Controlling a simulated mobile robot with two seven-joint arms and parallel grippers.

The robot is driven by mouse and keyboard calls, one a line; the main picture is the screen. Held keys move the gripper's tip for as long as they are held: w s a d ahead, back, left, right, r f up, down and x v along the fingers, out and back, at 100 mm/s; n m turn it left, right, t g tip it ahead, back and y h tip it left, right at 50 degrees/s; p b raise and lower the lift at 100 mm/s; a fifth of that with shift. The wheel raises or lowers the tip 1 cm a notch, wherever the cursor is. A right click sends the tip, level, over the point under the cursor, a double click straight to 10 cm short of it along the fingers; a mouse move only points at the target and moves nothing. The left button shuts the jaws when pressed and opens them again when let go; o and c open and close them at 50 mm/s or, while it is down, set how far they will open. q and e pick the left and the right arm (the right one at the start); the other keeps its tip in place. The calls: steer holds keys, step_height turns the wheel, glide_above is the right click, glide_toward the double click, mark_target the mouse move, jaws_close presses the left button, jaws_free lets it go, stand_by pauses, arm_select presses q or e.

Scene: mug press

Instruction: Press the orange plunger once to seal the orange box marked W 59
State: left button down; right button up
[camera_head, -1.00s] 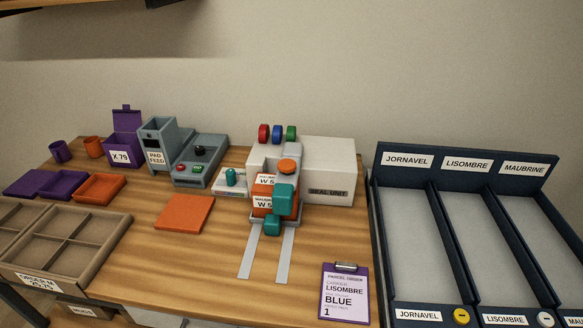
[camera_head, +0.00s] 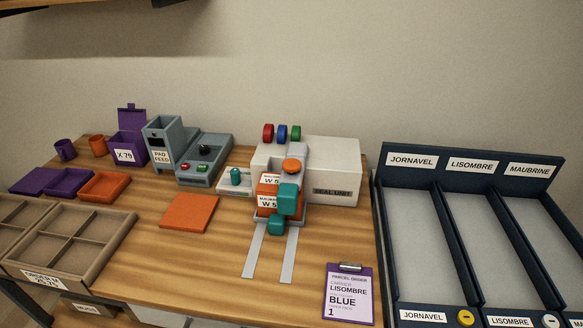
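The orange box marked W 5-something (camera_head: 268,190) sits in the press under the plunger, at the back end of two pale rails. A teal block (camera_head: 288,198) and a teal knob (camera_head: 277,226) stand in front of it and hide part of its label and right side. Neither of my grippers shows in the head view.
A purple box marked X 79 (camera_head: 125,155), a pad feed (camera_head: 163,145) and a button panel (camera_head: 203,160) stand left. An orange lid (camera_head: 189,212) lies mid-table. A clipboard (camera_head: 347,295) lies at the front right. Labelled blue lanes (camera_head: 470,163) stand right.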

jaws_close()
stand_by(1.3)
